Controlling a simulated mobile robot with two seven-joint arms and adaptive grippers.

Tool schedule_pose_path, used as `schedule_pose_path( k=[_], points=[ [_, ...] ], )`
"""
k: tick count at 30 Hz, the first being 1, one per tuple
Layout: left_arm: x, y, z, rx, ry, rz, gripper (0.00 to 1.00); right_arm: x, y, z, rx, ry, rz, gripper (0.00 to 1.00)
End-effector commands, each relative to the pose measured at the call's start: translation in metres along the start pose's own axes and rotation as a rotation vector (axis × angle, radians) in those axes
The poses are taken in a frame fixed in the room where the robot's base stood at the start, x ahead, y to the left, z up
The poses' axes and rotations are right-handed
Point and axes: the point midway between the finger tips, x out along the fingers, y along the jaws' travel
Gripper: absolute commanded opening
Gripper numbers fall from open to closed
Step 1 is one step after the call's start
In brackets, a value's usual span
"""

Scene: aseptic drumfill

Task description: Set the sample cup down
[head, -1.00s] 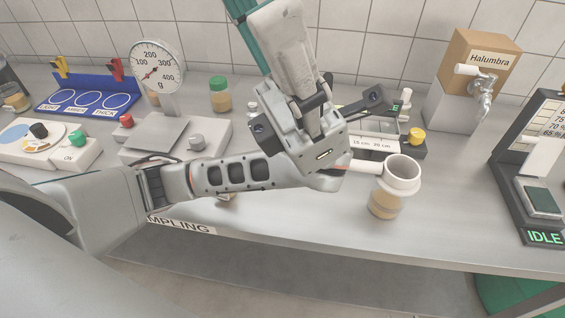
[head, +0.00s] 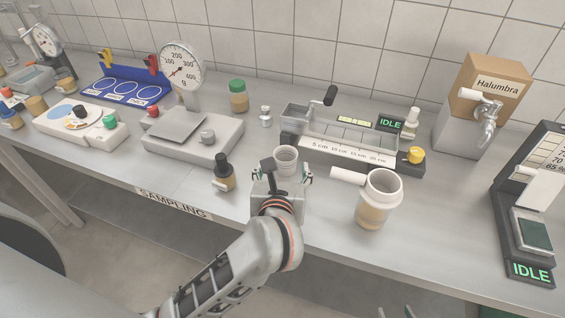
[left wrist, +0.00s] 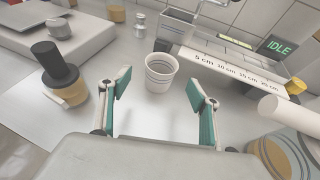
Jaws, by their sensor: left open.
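The sample cup (head: 286,161), small and pale with dark rings, stands upright on the bench. In the left wrist view the cup (left wrist: 161,73) is just beyond my fingertips, centred across the gap, with no visible contact. My left gripper (head: 287,175) is open and empty on the near side of the cup, low over the bench. Its two green-padded fingers are spread in the left wrist view (left wrist: 158,88). My gripper's body hides part of the cup's base in the head view.
A black-topped bottle (head: 223,174) stands close left of the cup. A white handled vessel (head: 382,186) over a tan jar (head: 371,215) is to the right. A ruler-marked trough (head: 345,152) lies behind. A dial scale (head: 192,135) is at left.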

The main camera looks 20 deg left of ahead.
Motion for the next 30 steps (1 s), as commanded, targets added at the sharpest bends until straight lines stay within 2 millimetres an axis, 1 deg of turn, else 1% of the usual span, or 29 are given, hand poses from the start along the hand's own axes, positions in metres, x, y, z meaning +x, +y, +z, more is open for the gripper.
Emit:
schedule_pose_path(
  k=[3,11,19,23,29,30],
  points=[
    [0.007,-0.002,-0.006,-0.017,0.018,-0.009,0.62,0.0,-0.002,0.004,0.002,-0.006,-0.003,0.4],
    [0.034,-0.002,-0.005,-0.014,0.015,-0.007,0.62,-0.001,-0.004,0.004,0.007,-0.007,-0.005,0.4],
    [0.07,-0.003,-0.007,-0.012,0.014,-0.007,0.62,-0.001,-0.004,-0.001,0.007,0.001,-0.003,0.4],
    [0.077,-0.003,-0.007,-0.014,0.016,-0.008,0.62,-0.001,-0.003,-0.002,0.007,0.003,-0.002,0.4],
    [0.077,-0.003,-0.007,-0.014,0.016,-0.009,0.62,-0.001,-0.003,-0.002,0.006,0.003,-0.002,0.4],
    [0.077,-0.003,-0.007,-0.014,0.016,-0.008,0.55,-0.001,-0.003,-0.002,0.006,0.003,-0.002,0.4]
  ],
)
